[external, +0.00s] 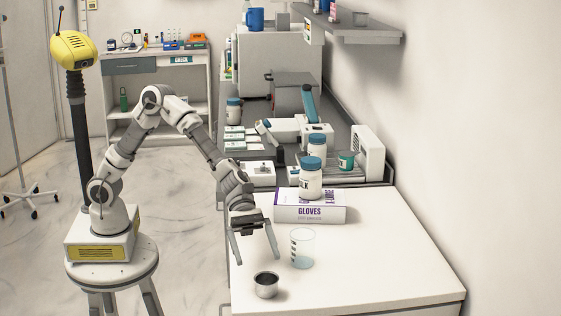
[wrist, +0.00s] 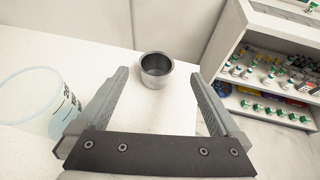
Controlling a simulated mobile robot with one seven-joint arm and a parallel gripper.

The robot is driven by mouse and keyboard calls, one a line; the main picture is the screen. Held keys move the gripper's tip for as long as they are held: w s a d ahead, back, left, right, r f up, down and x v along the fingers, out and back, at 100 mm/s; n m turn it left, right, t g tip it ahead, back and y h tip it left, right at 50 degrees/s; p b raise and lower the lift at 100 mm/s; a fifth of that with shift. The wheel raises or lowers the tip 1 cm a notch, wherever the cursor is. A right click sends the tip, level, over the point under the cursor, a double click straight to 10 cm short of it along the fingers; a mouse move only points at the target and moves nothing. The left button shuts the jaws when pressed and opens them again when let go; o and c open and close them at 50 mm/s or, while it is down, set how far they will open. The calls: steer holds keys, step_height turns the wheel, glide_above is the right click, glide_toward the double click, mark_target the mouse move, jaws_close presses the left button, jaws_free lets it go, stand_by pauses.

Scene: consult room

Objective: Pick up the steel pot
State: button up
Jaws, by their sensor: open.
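The steel pot (external: 266,285) is a small, open-topped metal cup standing upright near the front left of the white table. In the wrist view the steel pot (wrist: 156,70) shows ahead of the fingers, between their lines and apart from both. My gripper (external: 257,258) is open and empty, above the table and just behind the pot in the external view. The gripper's two fingers (wrist: 160,78) spread wide in the wrist view. Nothing hides the pot in either view.
A clear beaker (external: 302,248) with bluish liquid stands close to the right of my gripper; it also shows at left in the wrist view (wrist: 38,98). A gloves box (external: 310,214) with a white jar (external: 311,180) on it stands behind. The table's front right (external: 390,275) is clear.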

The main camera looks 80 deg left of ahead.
mark_target(269, 287)
steer(key=shift+x, duration=1.15)
steer(key=shift+w+f+b+x, duration=0.2)
steer(key=shift+b+x, duration=0.1)
steer(key=shift+x, duration=1.05)
steer(key=shift+w+f+b+x, duration=0.15)
steer(key=shift+b+x, duration=0.15)
steer(key=shift+x, duration=1.1)
steer(key=shift+s+a, duration=0.1)
steer(key=shift+a, duration=0.1)
steer(key=c, duration=1.3)
steer(key=shift+r, duration=0.15)
